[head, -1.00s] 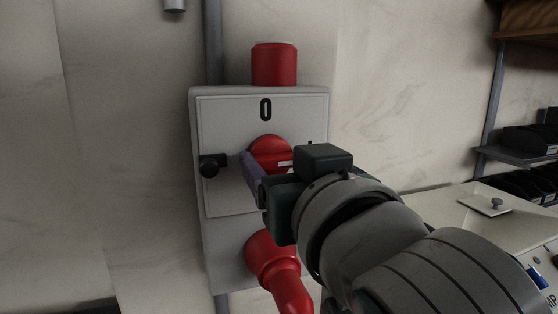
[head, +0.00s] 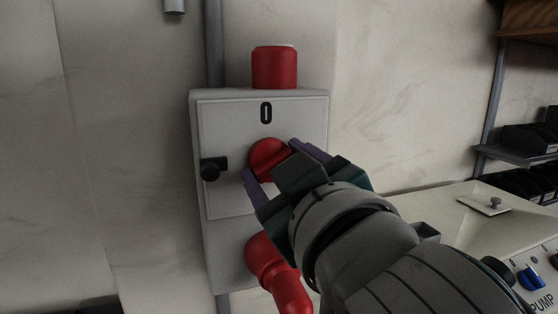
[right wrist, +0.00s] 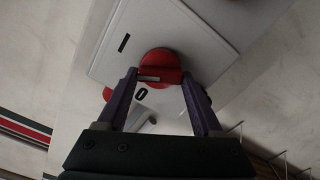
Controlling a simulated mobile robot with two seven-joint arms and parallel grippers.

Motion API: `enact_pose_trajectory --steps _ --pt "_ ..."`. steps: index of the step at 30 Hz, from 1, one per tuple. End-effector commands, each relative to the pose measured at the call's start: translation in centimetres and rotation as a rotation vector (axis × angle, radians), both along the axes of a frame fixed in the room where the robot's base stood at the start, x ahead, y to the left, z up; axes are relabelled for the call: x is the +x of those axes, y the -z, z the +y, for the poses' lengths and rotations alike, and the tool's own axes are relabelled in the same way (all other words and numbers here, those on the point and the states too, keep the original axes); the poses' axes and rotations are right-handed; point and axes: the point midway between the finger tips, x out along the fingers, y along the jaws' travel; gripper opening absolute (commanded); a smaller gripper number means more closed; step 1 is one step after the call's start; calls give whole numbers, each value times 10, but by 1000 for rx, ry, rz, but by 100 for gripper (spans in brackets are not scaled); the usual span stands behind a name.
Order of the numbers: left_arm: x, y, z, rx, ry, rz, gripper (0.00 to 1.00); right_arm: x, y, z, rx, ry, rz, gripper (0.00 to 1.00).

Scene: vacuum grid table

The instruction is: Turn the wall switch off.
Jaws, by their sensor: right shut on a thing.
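The wall switch (head: 224,142) is a light grey box with a round red knob (head: 269,157) on its front. A black "0" stands above the knob in the head view. In the right wrist view the knob (right wrist: 160,64) has a raised red handle with a white mark on its left part, and "I" and "0" show beside it. My right gripper (head: 281,163) is in front of the box, tilted, one finger on each side of the knob. In the right wrist view the gripper (right wrist: 160,78) is shut on the handle. My left gripper is out of view.
A black latch (head: 212,168) sticks out at the box's left edge. Red connectors (head: 274,68) join above and below. A pale panel (head: 450,225) with knobs and a shelf (head: 515,154) with dark bins are at the right. The wall left of the box is clear.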

Motion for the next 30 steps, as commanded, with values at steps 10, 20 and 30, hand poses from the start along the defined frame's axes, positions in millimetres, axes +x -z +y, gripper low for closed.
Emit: enact_pose_trajectory --steps 10,20,30 --pt "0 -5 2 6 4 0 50 0 1 1 -314 -2 -101 12" --pt "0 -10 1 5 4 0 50 0 1 2 -611 -1 -199 12" --pt "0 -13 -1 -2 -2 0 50 0 3 2 -865 0 -280 12"
